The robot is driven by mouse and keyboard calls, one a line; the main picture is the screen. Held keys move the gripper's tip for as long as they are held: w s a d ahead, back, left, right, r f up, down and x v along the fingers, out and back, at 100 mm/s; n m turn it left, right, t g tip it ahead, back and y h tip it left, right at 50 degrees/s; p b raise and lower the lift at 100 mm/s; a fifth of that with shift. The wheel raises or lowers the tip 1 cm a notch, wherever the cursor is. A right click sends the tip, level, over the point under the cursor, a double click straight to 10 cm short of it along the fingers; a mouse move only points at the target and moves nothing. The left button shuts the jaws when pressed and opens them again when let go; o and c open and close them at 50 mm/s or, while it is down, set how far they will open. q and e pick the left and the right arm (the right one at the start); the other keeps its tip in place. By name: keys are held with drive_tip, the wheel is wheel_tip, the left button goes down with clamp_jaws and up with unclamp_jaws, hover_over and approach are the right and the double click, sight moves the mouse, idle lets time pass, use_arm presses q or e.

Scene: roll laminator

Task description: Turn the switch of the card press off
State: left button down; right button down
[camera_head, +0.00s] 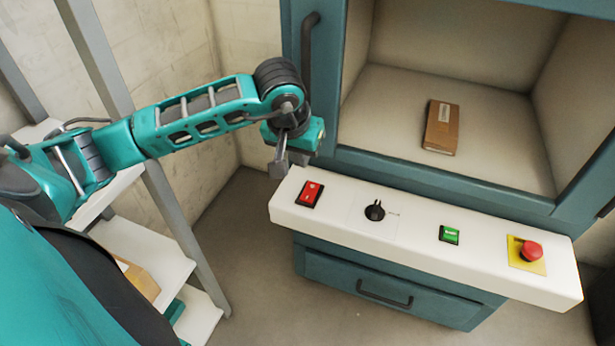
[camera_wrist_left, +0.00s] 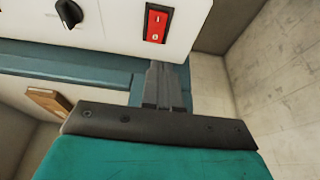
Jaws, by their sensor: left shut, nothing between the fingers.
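The card press is a teal cabinet with a white control panel (camera_head: 420,230) across its front. A red rocker switch (camera_head: 310,194) sits at the panel's left end, and it also shows in the left wrist view (camera_wrist_left: 157,23) with marks I and O. A black rotary knob (camera_head: 375,210) is to its right; it also shows in the left wrist view (camera_wrist_left: 68,13). My left gripper (camera_head: 279,168) is shut and empty, just beyond the panel's left end, apart from the red switch. In the left wrist view its closed fingers (camera_wrist_left: 166,88) point toward the switch. My right gripper is not in view.
Further right on the panel are a green switch (camera_head: 449,235) and a red emergency button (camera_head: 531,252) on a yellow plate. A brown box (camera_head: 441,127) lies inside the open chamber. A drawer (camera_head: 385,290) is below. White shelves (camera_head: 140,250) stand at the left.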

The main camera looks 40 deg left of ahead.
sight(309, 184)
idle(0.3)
use_arm(q)
drive_tip(key=b+x, duration=0.1)
drive_tip(key=x, duration=0.8)
drive_tip(key=shift+w+f, duration=0.1)
drive_tip(key=shift+f, duration=0.05)
drive_tip(key=shift+w+a+f, duration=0.1)
drive_tip(key=shift+f, duration=0.15)
drive_tip(key=shift+w+f+b, duration=0.1)
drive_tip(key=shift+b, duration=0.25)
